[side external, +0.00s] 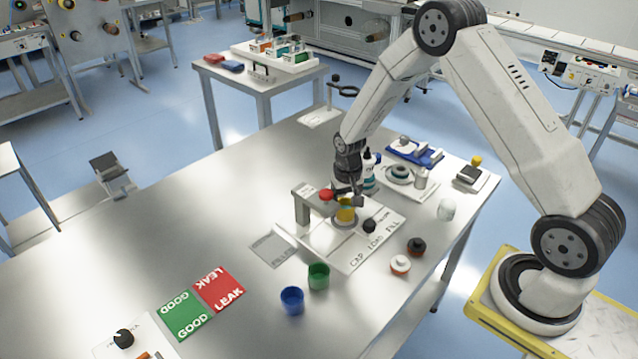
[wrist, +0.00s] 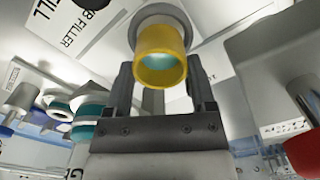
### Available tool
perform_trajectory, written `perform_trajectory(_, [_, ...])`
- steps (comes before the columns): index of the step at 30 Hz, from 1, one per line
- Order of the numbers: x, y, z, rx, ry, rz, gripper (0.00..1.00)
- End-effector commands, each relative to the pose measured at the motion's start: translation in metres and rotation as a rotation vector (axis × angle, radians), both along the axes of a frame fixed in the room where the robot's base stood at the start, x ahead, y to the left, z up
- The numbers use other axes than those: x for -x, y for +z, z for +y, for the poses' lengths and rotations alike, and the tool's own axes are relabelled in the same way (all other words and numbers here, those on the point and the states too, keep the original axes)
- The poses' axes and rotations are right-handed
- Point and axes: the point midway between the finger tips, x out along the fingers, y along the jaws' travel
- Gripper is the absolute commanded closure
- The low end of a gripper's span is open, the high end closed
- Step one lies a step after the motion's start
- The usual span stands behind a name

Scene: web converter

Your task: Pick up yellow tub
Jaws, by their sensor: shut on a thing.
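The yellow tub (side external: 346,214) stands at the filling station in the middle of the steel table, beside the grey bracket. In the wrist view the tub (wrist: 160,68) shows its round open mouth, with something pale teal inside. A grey round part shows behind its base. My gripper (side external: 347,199) is at the tub from above. In the wrist view its two fingers (wrist: 160,88) lie on either side of the tub, shut on it. Whether the tub is clear of its support cannot be told.
The grey bracket (side external: 304,209) with a red knob (side external: 326,194) stands close left of the tub. A black knob (side external: 369,226) is close right. A blue cup (side external: 292,300) and a green cup (side external: 318,276) stand in front. A teal-labelled bottle (side external: 369,175) is behind. The table's left side is mostly clear.

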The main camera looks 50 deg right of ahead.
Motion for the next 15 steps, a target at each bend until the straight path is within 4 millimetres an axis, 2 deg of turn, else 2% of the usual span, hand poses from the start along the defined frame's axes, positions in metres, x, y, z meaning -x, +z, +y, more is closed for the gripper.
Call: perform_trajectory(15, [0.0,0.023,0.0,0.0,0.0,-0.001,0.88])
